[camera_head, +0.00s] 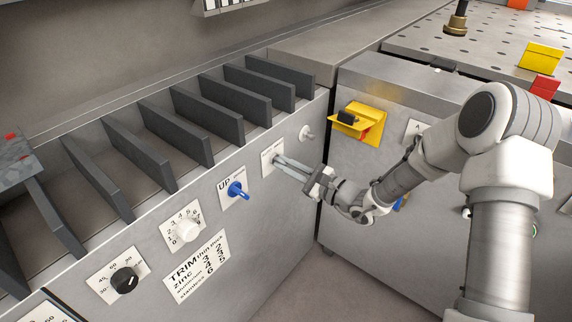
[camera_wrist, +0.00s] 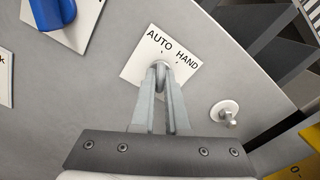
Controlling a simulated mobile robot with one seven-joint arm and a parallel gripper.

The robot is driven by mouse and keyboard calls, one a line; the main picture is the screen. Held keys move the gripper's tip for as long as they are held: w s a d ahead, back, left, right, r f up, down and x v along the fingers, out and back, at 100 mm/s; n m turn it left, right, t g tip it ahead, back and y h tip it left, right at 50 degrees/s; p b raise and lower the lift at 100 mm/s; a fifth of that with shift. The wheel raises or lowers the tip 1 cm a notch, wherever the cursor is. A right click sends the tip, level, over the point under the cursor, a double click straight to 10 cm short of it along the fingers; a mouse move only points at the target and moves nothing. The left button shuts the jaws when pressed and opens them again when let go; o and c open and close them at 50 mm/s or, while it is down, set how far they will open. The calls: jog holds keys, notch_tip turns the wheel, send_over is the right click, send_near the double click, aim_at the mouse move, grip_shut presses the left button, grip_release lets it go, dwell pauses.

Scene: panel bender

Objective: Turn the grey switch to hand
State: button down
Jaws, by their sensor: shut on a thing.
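The grey switch (camera_wrist: 160,67) sits on a white plate (camera_wrist: 133,67) marked AUTO and HAND in the wrist view. My gripper (camera_wrist: 162,76) is shut on the switch, with a fingertip on each side of it. The fingers hide much of the switch, so I cannot tell clearly which word it points to. In the head view my gripper (camera_head: 276,160) reaches the plate (camera_head: 267,156) on the front panel from the right, and the switch is hidden by the fingertips.
A blue switch (camera_head: 237,189) marked UP is left of the plate. A small pale knob (camera_head: 306,133) is to its right, near the panel's edge. A white dial (camera_head: 187,231) and a black dial (camera_head: 125,280) are lower left. A yellow bracket (camera_head: 362,124) stands out at right.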

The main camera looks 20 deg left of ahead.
jog(key=shift+m+p, duration=0.4)
jog(key=shift+r+m+p, duration=0.2)
jog(key=shift+m+p, duration=0.8)
jog(key=shift+p, duration=0.05)
jog(key=m+p, duration=0.2)
jog(key=shift+m, duration=0.3)
jog(key=m+p, duration=0.4)
jog(key=shift+f+m+p, duration=0.2)
jog(key=shift+m+p, duration=0.7)
jog(key=shift+m, duration=0.4)
jog(key=c, duration=0.9)
grip_release()
jog(key=shift+d, duration=0.1)
